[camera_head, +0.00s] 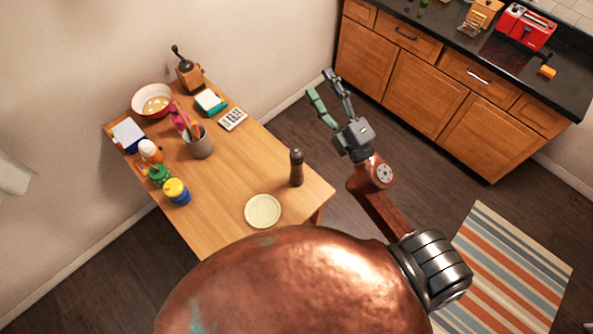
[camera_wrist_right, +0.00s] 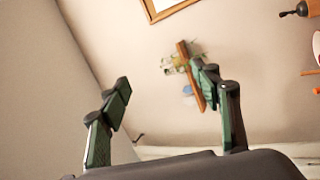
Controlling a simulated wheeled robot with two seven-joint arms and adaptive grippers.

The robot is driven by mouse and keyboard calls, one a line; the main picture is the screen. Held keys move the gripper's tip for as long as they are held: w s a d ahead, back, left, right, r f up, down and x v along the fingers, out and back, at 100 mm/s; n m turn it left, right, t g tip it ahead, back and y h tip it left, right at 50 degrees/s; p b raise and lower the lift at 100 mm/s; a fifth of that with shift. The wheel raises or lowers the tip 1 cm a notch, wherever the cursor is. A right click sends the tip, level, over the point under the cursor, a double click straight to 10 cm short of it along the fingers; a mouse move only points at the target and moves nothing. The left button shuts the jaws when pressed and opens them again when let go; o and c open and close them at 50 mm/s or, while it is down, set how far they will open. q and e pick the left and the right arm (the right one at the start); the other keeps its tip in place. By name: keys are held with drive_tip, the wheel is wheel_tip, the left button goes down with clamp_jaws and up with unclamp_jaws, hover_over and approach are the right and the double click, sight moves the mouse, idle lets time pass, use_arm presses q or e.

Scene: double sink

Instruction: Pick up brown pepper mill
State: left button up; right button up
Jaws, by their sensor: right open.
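The brown pepper mill (camera_head: 297,168) stands upright on the wooden table near its right end, close to the plate. My right gripper (camera_head: 321,82) is open and empty, raised over the floor beyond the table's right edge, apart from the mill. In the right wrist view its two green-and-black fingers (camera_wrist_right: 165,88) are spread, with a wall behind them. The pepper mill does not show in that view. My left gripper is not in view.
A pale plate (camera_head: 263,211) lies left of the mill on the table (camera_head: 238,165). A utensil holder (camera_head: 200,143), jars, a bowl (camera_head: 152,101) and a coffee grinder (camera_head: 188,75) crowd the table's far left. A counter (camera_head: 480,45) stands at the back right.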

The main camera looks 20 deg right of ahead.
drive_tip(key=s+a+r+n+g+y, duration=0.2)
drive_tip(key=a+n+g+y, duration=0.2)
drive_tip(key=a+n+y, duration=0.6)
drive_tip(key=a+f+n+g+y, duration=0.2)
drive_tip(key=a+n+g, duration=0.1)
drive_tip(key=a+n, duration=0.25)
drive_tip(key=n+g+h, duration=1)
drive_tip(key=h, duration=0.2)
approach(300, 154)
drive_tip(key=shift+m, duration=0.25)
drive_tip(key=x, duration=0.5)
drive_tip(key=shift+s+d+f, duration=0.15)
drive_tip(key=shift+s+f, duration=0.1)
drive_tip(key=shift+f, duration=0.05)
drive_tip(key=p+x, duration=0.1)
drive_tip(key=x, duration=0.2)
drive_tip(key=p+x, duration=0.1)
drive_tip(key=x, duration=0.3)
drive_tip(key=shift+w+r, duration=0.1)
drive_tip(key=shift+w, duration=0.2)
drive_tip(key=shift+w+f, duration=0.15)
drive_tip(key=shift+f, duration=0.15)
drive_tip(key=shift+c, duration=0.3)
